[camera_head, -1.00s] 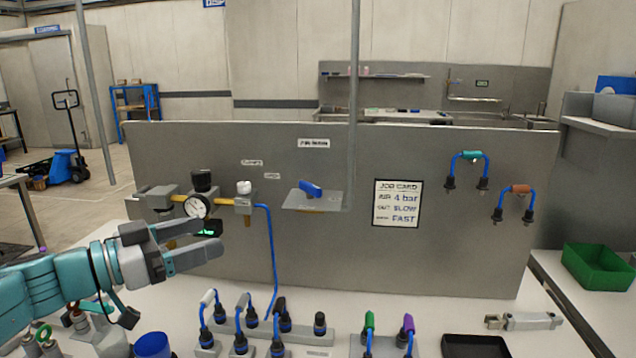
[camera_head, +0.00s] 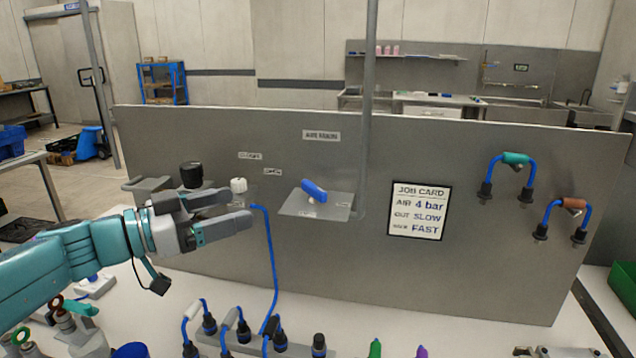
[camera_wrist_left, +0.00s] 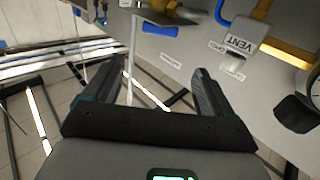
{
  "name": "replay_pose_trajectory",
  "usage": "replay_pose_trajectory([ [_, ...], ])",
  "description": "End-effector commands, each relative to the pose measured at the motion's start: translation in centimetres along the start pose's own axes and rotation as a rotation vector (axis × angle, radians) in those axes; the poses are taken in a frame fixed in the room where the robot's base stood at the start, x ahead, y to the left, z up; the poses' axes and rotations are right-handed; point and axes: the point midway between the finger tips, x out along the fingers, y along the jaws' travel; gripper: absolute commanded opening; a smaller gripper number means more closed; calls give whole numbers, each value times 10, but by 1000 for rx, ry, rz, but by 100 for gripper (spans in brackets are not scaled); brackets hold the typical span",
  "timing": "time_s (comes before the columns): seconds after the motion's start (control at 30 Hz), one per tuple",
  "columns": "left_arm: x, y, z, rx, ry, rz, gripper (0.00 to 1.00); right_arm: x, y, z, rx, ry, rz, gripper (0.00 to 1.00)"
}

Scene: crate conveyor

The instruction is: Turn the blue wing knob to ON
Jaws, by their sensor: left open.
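The blue wing knob (camera_head: 313,191) sits on a small grey plate (camera_head: 325,208) on the upright grey panel, below the AIR MAIN label (camera_head: 321,135). Its wing slants down to the right. In the left wrist view a blue piece (camera_wrist_left: 168,30) that looks like the knob shows near the top. My left gripper (camera_head: 242,209) is open and empty, to the left of the knob and a little lower, apart from it. It hides the gauge area behind it. In the wrist view the open fingers (camera_wrist_left: 152,78) have nothing between them. My right gripper is not in view.
A job card (camera_head: 419,210) hangs further right. A blue hose (camera_head: 272,270) runs down to connectors on the bench.

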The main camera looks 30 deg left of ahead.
Motion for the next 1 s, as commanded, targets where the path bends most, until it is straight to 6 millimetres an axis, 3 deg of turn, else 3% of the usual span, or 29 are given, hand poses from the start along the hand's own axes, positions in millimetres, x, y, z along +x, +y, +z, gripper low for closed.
replay_pose_trajectory([
  [0.17,23,4,-3,-4,1,7,85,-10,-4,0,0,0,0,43],
  [0.5,104,6,-3,-4,-2,8,85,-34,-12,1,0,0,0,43],
  [0.7,142,5,-2,-2,-2,4,85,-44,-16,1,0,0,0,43],
  [1.0,161,3,0,0,-1,1,85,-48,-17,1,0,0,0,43],
])
